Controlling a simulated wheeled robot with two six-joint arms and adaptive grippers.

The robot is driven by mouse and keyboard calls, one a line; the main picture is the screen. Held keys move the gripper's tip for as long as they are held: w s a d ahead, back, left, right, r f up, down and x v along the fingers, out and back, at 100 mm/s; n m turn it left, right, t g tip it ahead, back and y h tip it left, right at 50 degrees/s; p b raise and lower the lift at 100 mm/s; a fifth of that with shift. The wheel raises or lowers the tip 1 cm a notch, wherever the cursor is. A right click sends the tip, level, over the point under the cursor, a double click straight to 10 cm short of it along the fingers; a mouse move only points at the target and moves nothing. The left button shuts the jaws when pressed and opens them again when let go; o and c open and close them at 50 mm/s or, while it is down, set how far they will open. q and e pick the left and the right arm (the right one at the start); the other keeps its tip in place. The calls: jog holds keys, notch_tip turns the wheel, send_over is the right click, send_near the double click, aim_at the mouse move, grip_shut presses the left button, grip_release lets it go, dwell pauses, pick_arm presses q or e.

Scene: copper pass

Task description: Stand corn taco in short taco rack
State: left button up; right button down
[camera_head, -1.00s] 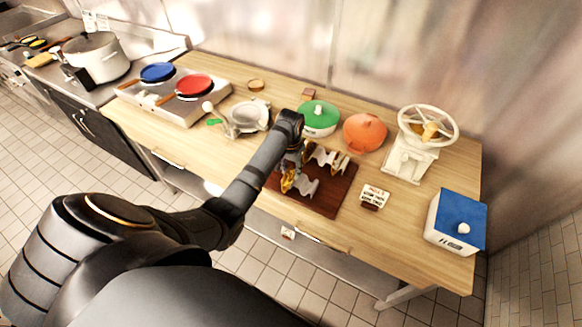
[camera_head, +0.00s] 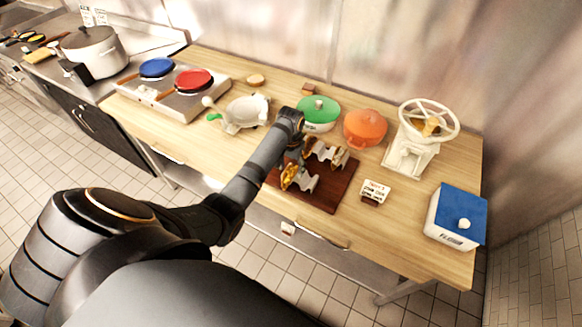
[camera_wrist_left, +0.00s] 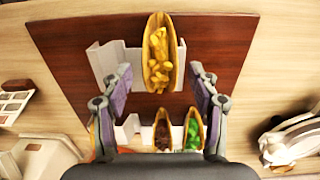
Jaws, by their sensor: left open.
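The corn taco (camera_wrist_left: 160,52), a folded shell with yellow filling, stands upright in a slot of the short metal rack (camera_wrist_left: 108,66) in the left wrist view. In the head view the corn taco (camera_head: 290,176) is at the left end of the short rack (camera_head: 308,184), on the near part of the brown board. My left gripper (camera_wrist_left: 161,73) is open, its fingers apart on either side of the taco's near end and not touching it. In the head view it (camera_head: 291,152) is partly hidden by its own arm. My right gripper is not in view.
A longer rack (camera_wrist_left: 132,128) holds a dark-filled taco (camera_wrist_left: 162,130) and a green-filled taco (camera_wrist_left: 193,130), close to my fingers. The brown board (camera_head: 338,192) has bare room at its right. A green pot (camera_head: 319,111), orange pot (camera_head: 365,127) and small sign (camera_head: 375,190) surround it.

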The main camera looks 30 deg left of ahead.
pick_arm(q)
notch_tip(320, 180, up, 8)
jog(key=shift+f, duration=0.2)
dwell(0.7)
